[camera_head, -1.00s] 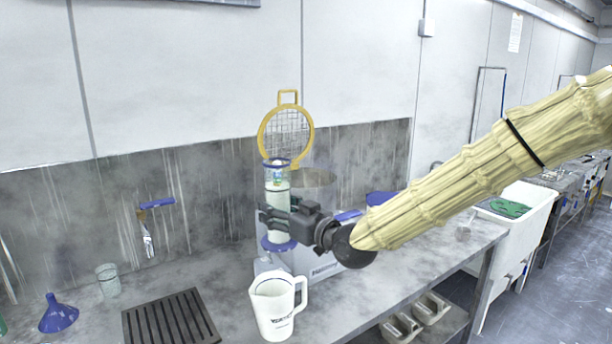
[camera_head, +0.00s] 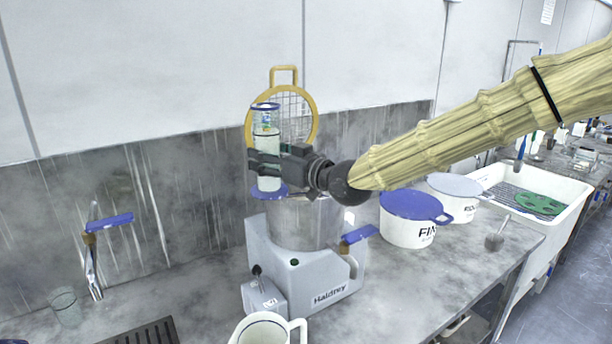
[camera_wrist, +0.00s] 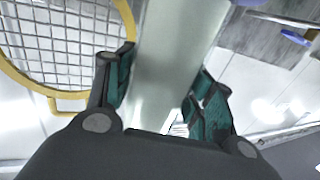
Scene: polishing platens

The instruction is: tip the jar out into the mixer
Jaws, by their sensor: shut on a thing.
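My gripper (camera_head: 268,166) is shut on the jar (camera_head: 268,178), a clear upright cylinder with blue ends and pale contents. The jar is held at the left rim of the mixer (camera_head: 305,222), over or in front of its steel bowl; I cannot tell which. The mixer has a grey base marked "Haldrey", a small box with a black lever and a blue-handled tap. In the wrist view the jar (camera_wrist: 175,55) fills the space between the teal finger pads. The bowl's inside is hidden from the head view.
A yellow-framed mesh sieve (camera_head: 297,117) stands upright behind the jar. A white jug (camera_head: 262,331) is in front of the mixer. A blue-lidded pot (camera_head: 412,222) and a white-lidded pot (camera_head: 457,196) stand to its right. A wall tap (camera_head: 97,255) and glass beaker (camera_head: 66,306) are at left.

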